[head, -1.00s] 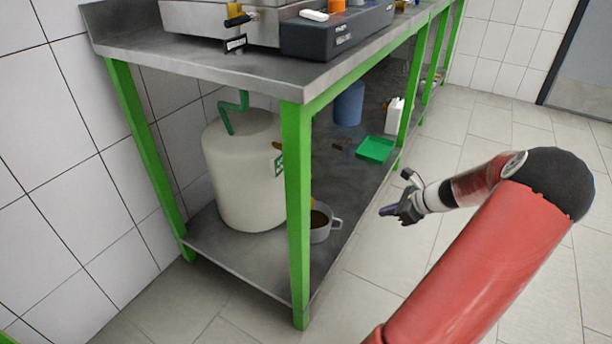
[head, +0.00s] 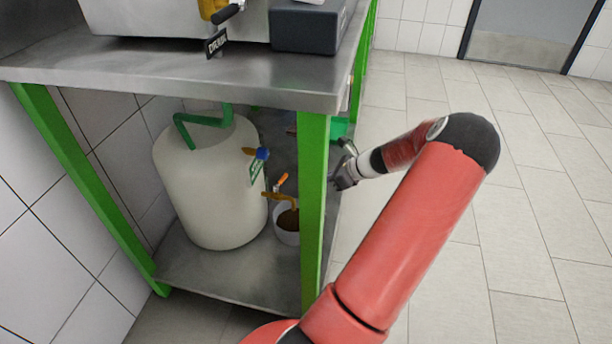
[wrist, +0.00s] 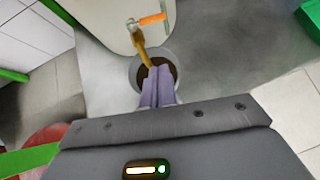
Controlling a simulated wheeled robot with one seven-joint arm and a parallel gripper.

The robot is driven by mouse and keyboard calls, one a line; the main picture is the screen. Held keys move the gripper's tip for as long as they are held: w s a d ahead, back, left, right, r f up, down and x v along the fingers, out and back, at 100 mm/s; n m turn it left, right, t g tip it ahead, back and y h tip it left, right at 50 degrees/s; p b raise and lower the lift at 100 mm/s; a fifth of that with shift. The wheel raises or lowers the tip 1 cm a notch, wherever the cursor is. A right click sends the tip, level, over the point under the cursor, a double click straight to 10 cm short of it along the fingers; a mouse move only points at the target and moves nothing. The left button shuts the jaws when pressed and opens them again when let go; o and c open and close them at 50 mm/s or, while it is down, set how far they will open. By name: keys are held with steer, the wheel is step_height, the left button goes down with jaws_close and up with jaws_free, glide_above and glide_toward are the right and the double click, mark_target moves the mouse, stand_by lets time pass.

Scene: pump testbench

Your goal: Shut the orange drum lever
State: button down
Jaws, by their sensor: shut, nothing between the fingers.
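The white drum (head: 205,190) stands on the lower shelf of the bench. Its orange lever (head: 281,182) sits on a brass tap (head: 275,196) low on the drum's right side. In the wrist view the orange lever (wrist: 152,19) points right, sideways to the downward spout (wrist: 140,45). A pot (head: 287,237) with brown contents is under the spout. My gripper (head: 338,182) is right of the front green leg, apart from the lever. In the wrist view its shut, empty fingers (wrist: 158,78) overlap the pot, below the lever in the picture.
The green bench leg (head: 313,215) stands between the tap and my gripper in the head view. The steel tabletop (head: 180,75) overhangs the drum. A second, blue handle (head: 262,153) is higher on the drum. A green tray (wrist: 310,20) lies at the right. Floor at the right is clear.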

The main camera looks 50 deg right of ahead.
mark_target(285, 177)
steer(key=w+a+f, duration=0.3)
steer(key=w+f, duration=0.1)
steer(key=w, duration=0.6)
steer(key=shift+f, duration=0.35)
steer(key=shift+w, duration=0.15)
steer(key=shift+w+r+n+y+p, duration=0.15)
steer(key=shift+w+n+y+p, duration=0.25)
steer(key=shift+w+n+y, duration=0.3)
steer(key=shift+w, duration=0.3)
